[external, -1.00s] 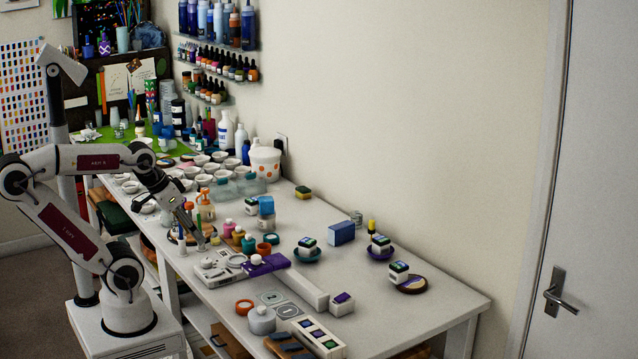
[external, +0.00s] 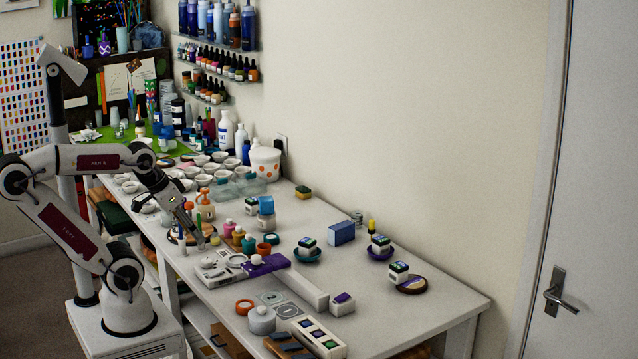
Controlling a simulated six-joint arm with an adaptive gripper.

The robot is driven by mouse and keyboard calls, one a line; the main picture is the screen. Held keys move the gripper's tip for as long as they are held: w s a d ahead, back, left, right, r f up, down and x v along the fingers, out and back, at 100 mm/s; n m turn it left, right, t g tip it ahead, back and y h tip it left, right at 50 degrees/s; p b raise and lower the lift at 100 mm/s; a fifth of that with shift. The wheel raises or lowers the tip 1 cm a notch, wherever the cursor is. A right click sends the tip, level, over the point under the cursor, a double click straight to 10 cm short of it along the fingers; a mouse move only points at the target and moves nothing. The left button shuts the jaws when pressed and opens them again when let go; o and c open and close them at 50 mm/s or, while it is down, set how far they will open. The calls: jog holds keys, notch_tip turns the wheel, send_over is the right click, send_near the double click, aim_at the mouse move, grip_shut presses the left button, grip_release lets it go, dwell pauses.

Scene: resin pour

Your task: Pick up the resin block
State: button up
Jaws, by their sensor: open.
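Several small blocks could be the resin block, and I cannot tell which one it is. Layered white, dark and green blocks sit on a teal dish (external: 307,257), on a purple dish (external: 379,254) and on a dark round coaster (external: 411,287). A white block with a purple top (external: 342,304) stands at the front right, and a blue block (external: 341,233) stands nearer the wall. My gripper (external: 203,241) points down over the table's left front part, open, beside small bottles. It is well left of these blocks and touches none of them. Its fingertips are small and hard to make out.
Small bottles (external: 238,237) stand right of my gripper. White bowls (external: 203,181) crowd the back left. The table's right end (external: 452,300) is clear.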

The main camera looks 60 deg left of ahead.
jog(key=shift+w, duration=0.15)
jog(key=n+t+y, duration=0.1)
jog(key=t, duration=0.7)
send_over(341, 233)
jog(key=s+a, duration=0.2)
jog(key=s, duration=0.2)
notch_tip(341, 233, down, 8)
jog(key=shift+d+f, duration=0.2)
jog(key=shift+s, duration=0.1)
jog(key=shift+f, duration=1.8)
